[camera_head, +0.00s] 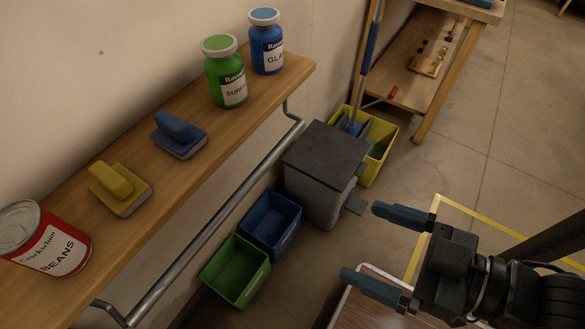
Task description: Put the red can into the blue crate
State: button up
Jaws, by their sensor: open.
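The blue crate (288,241) sits on the floor below the shelf, between a green crate and a grey bin. It looks empty from here, though part of its inside is in shadow. My gripper (358,243) is at the right, its two fingers open and pointing left, with nothing between them. It is well apart from the can and to the right of the blue crate in the picture.
A yellow sponge brush (120,189), a blue brush (178,135), a green jar (225,72) and a blue jar (266,41) stand on the shelf (215,135). A metal rail (215,225) runs along its front. A green crate (235,271), grey pedal bin (325,173) and yellow bucket (391,140) stand below.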

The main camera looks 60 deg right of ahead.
aim_at(273, 232)
jog(key=k+l+u, duration=0.1)
jog(key=k+u, duration=0.15)
jog(key=k, duration=0.15)
jog(key=k+u, duration=0.3)
jog(key=k, duration=0.15)
